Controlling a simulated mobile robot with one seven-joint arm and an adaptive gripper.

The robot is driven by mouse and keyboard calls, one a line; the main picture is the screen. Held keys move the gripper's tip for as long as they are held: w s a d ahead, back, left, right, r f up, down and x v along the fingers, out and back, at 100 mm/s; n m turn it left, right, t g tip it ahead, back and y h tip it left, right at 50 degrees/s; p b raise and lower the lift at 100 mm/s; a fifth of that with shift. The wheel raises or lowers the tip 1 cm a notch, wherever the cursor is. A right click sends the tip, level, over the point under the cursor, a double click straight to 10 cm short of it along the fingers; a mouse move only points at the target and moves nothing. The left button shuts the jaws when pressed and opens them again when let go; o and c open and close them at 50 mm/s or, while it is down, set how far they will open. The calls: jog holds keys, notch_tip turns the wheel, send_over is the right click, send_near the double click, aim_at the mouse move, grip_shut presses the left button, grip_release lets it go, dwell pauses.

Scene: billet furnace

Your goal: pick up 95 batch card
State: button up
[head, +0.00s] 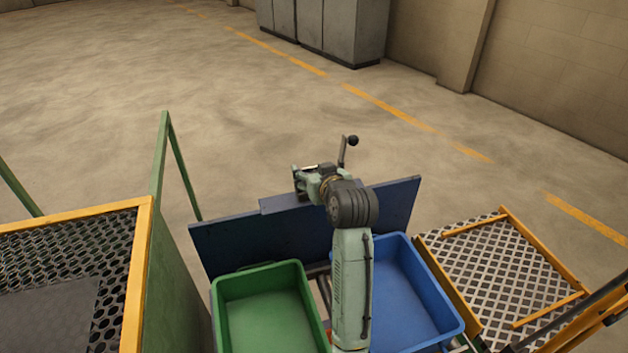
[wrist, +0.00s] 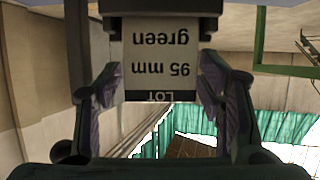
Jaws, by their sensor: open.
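The batch card (wrist: 160,62) is pale with a dark band, and reads "LOT", "95 mm" and "green" upside down in the wrist view. Its edge at the top of the picture meets a dark holder (wrist: 160,22). My gripper (wrist: 158,78) is open, with one finger on each side of the card and a narrow gap showing at each side. In the head view my gripper (head: 308,182) is above the top edge of a blue panel (head: 265,232); the card cannot be made out clearly there.
A green bin (head: 262,275) and a blue bin (head: 440,305) stand in front of the panel, on either side of my arm. A yellow-edged mesh platform (head: 145,260) is at left and a yellow-framed grating (head: 500,262) at right. Open floor lies beyond.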

jog(key=shift+w+a, duration=0.1)
jog(key=shift+w, duration=0.05)
jog(key=shift+c, duration=0.6)
jog(key=c, duration=0.7)
